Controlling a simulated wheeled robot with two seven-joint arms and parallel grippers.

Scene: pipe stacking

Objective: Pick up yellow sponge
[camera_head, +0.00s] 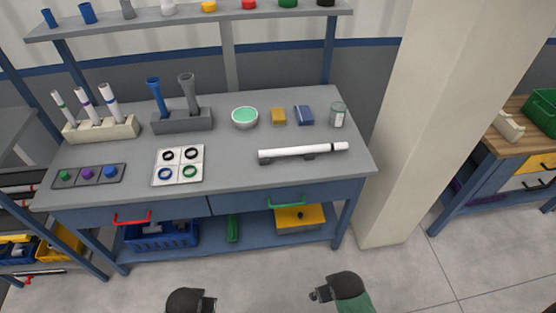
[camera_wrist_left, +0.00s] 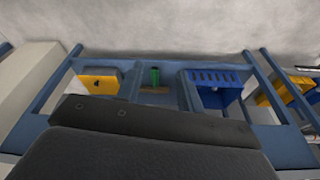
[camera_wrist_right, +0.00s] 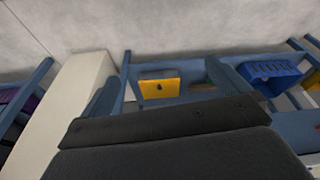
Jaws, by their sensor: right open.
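The yellow sponge (camera_head: 278,117) lies on the grey workbench top (camera_head: 225,160), toward the back right. It sits between a green-topped bowl (camera_head: 245,118) and a blue block-shaped item (camera_head: 304,115). My left gripper (camera_head: 208,302) and right gripper (camera_head: 321,293) are low in the head view, in front of the bench and well away from the sponge. The right gripper is open and holds nothing that I can see. The sponge is not visible in either wrist view.
Racks with upright tubes (camera_head: 182,120) stand left. An upper shelf (camera_head: 190,18) spans the back. A pale pillar (camera_head: 425,120) is right of the bench.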

